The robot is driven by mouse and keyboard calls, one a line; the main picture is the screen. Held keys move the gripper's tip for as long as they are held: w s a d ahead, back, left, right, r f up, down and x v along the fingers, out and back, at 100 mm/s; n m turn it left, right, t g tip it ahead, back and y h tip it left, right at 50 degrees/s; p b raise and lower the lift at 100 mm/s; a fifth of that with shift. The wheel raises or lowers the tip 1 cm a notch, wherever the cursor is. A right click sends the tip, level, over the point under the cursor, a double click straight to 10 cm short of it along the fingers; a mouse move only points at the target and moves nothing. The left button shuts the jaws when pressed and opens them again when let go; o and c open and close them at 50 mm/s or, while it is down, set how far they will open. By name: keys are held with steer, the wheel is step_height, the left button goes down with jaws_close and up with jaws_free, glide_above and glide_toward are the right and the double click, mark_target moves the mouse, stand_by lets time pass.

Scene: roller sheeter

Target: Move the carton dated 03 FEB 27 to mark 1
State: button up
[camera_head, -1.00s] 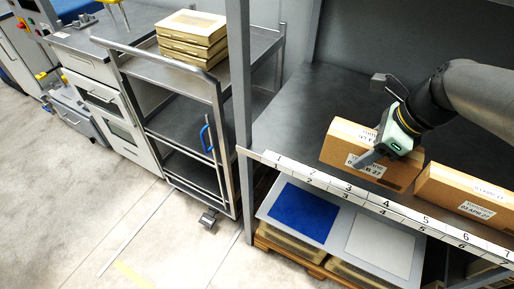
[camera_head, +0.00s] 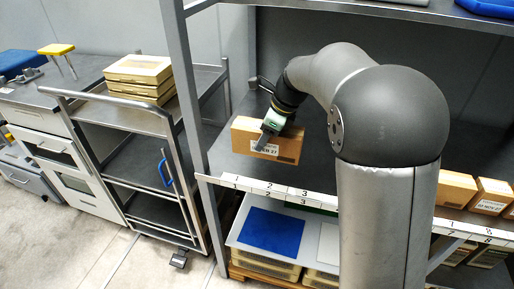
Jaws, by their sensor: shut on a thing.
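A brown carton (camera_head: 243,139) with a white date label hangs in or stands at my gripper (camera_head: 267,132), above the shelf's left part. Its label is partly covered by a finger; the end reads like "EB 27". My gripper is shut on it from above, one finger across the front face. The number strip (camera_head: 254,187) runs along the shelf's front edge. Mark 1 (camera_head: 237,181) is near its left end, below the carton's left end. The carton spans roughly marks 1 to 3 in the picture. I cannot tell whether its base touches the shelf.
My arm hides the middle of the shelf. More cartons (camera_head: 455,188) stand right of it, one labelled NOV 27 (camera_head: 490,197). A shelf post (camera_head: 184,90) rises left of the carton. A steel trolley (camera_head: 120,122) with stacked boxes (camera_head: 139,78) stands farther left.

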steer(key=w+f, duration=0.1)
steer(key=f, duration=0.1)
steer(key=w+a+f, duration=0.1)
steer(key=w+f, duration=0.3)
steer(key=shift+w+a, duration=0.15)
steer(key=shift+a, duration=0.1)
steer(key=shift+w+f, duration=0.1)
steer(key=shift+f, duration=1.55)
steer(key=shift+f, duration=0.1)
steer(key=o, duration=1.2)
